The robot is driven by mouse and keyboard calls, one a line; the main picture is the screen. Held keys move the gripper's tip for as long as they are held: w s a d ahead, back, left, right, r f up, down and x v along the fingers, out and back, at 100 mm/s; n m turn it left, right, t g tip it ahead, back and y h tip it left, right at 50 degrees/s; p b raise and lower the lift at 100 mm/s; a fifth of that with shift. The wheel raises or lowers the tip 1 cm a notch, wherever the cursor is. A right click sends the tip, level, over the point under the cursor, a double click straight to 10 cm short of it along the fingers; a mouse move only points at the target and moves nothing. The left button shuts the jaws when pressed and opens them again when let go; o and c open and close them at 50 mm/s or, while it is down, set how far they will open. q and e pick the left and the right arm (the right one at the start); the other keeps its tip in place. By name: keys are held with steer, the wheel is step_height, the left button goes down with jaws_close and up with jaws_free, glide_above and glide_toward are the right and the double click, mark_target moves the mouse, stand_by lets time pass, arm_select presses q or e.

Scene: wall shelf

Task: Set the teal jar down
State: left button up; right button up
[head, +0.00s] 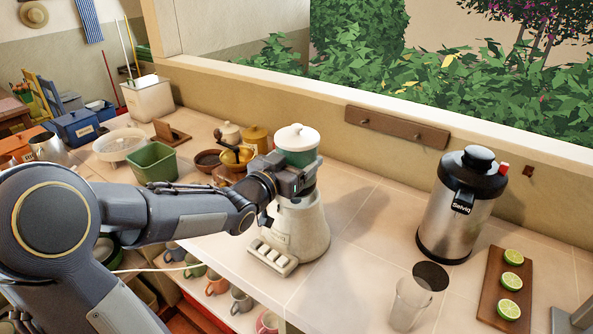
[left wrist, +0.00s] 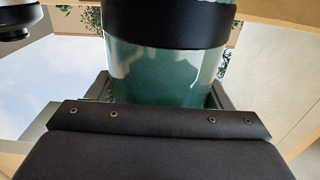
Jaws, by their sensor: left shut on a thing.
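The teal jar (head: 299,158) has a white lid and stands roughly upright above the cream blender base (head: 298,232) on the counter. My left gripper (head: 297,178) is shut around the jar's lower body. In the left wrist view the teal jar (left wrist: 160,75) fills the space between the fingers, with a black band across it. The gripper hides the place where jar and base come together, so I cannot tell whether they touch. My right gripper is not in view.
A steel Selviq dispenser (head: 461,207), a clear glass (head: 409,303) and a board with limes (head: 506,287) stand to the right. A green bin (head: 152,162), bowls and canisters stand left and behind. A peg rail (head: 396,128) is on the wall. Counter between base and dispenser is clear.

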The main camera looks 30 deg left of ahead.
arm_select(q)
steer(key=shift+w+a+f, duration=0.15)
steer(key=shift+w+f, duration=0.05)
steer(key=shift+w+a+f, duration=0.1)
steer(key=shift+w+f, duration=0.05)
steer(key=shift+f, duration=0.7)
steer(key=shift+w+a+f, duration=0.1)
steer(key=shift+f, duration=0.75)
steer(key=o, duration=1.4)
steer(key=shift+f, duration=0.1)
